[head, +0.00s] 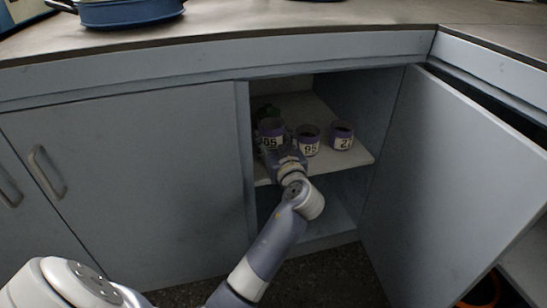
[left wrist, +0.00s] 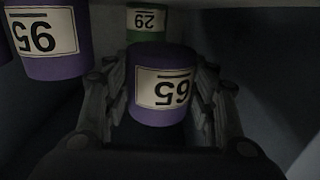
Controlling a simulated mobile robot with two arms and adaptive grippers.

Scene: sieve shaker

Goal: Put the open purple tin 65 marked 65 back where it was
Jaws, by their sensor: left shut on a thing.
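The purple tin 65 (head: 271,128) is inside the open cabinet, at the left of the shelf. Its top looks dark and open. My left gripper (head: 277,148) reaches into the cabinet and is shut on this tin. In the left wrist view, the tin 65 (left wrist: 163,88) sits between the two fingers, its label upside down in the picture. I cannot tell whether its base touches the shelf (head: 352,158). My right gripper is not in view.
A purple tin 95 (head: 308,140) stands close to the right of tin 65. A purple tin (head: 342,136) with a partly readable label stands farther right. A green tin 29 (left wrist: 147,22) is behind tin 65. The open cabinet door (head: 460,180) flanks the right side.

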